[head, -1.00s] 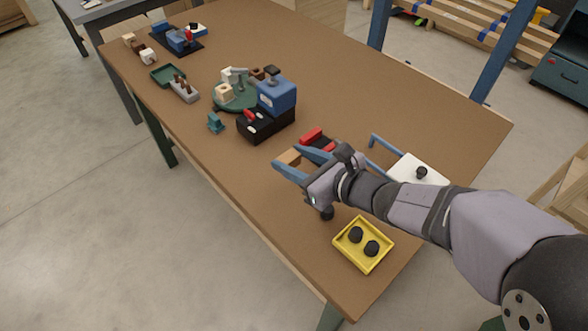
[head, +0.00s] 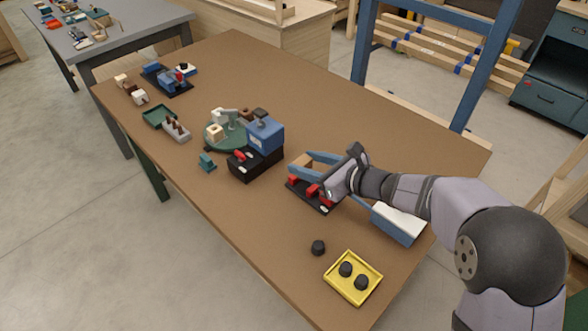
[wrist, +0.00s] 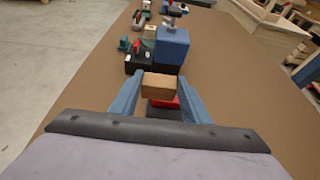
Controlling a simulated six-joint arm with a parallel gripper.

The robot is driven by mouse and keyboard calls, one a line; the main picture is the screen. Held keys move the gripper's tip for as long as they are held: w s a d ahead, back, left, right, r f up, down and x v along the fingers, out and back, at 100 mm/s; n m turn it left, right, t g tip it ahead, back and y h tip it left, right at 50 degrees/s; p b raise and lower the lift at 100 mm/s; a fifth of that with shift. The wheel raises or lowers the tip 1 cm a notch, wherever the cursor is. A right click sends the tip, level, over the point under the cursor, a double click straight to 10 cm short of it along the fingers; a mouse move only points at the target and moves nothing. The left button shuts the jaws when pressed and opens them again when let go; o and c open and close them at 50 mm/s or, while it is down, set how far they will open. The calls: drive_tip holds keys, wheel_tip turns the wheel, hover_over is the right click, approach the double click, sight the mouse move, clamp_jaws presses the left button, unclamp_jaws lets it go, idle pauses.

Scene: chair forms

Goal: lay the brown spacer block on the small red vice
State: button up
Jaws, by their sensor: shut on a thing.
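The brown spacer block (head: 299,163) is held between the blue fingers of my gripper (head: 304,163). In the wrist view the block (wrist: 158,85) sits between both fingertips, its tan face toward the camera. The small red vice (head: 297,183) has a black base and red parts on top. It lies below and just in front of the held block in the head view, partly covered by the gripper. In the wrist view a red part of the vice (wrist: 167,103) shows under the block. The block appears raised above the vice; the exact gap cannot be told.
A larger blue and black machine (head: 262,140) stands left of the vice, close to the fingertips. A blue box with a white top (head: 403,222) is at right. A black knob (head: 318,247) and a yellow tray (head: 352,278) lie nearer. The table's far right is clear.

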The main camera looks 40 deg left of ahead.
drive_tip(key=w, duration=0.1)
drive_tip(key=w+f, duration=0.1)
drive_tip(key=shift+w, duration=0.4)
drive_tip(key=shift+f+b, duration=1.65)
drive_tip(key=shift+f, duration=1.2)
drive_tip(key=shift+f+b, duration=0.6)
drive_tip(key=shift+b, duration=0.25)
drive_tip(key=o, duration=1.6)
drive_tip(key=shift+r, duration=0.15)
